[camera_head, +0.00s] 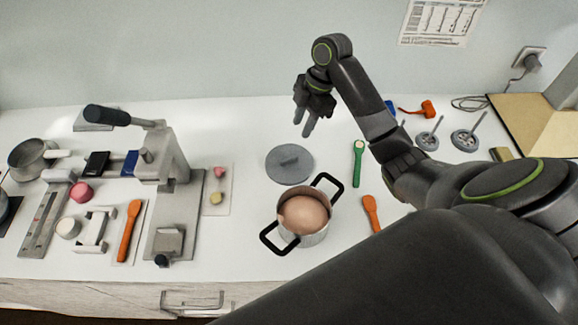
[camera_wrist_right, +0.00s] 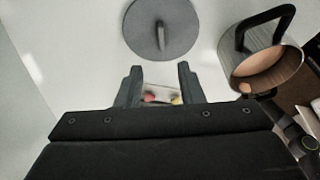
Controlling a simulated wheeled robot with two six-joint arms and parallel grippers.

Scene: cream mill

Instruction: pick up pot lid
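The pot lid (camera_head: 289,163) is a flat grey disc with a raised bar handle. It lies on the white table behind the pot (camera_head: 318,236), which has black handles and a round pinkish-tan thing inside. My right gripper (camera_head: 306,124) is above the table, behind and above the lid, with its fingers pointing down. In the right wrist view the lid (camera_wrist_right: 161,27) is beyond the fingertips, apart from them. The right gripper's fingers (camera_wrist_right: 160,70) are spread with nothing between them. My left gripper is not in view.
A grey press-like stand (camera_head: 165,165) is to the left. A green-handled tool (camera_head: 358,163) and an orange-handled tool (camera_head: 371,212) lie to the right. Metal discs with rods (camera_head: 468,139) lie farther right. The table around the lid is clear.

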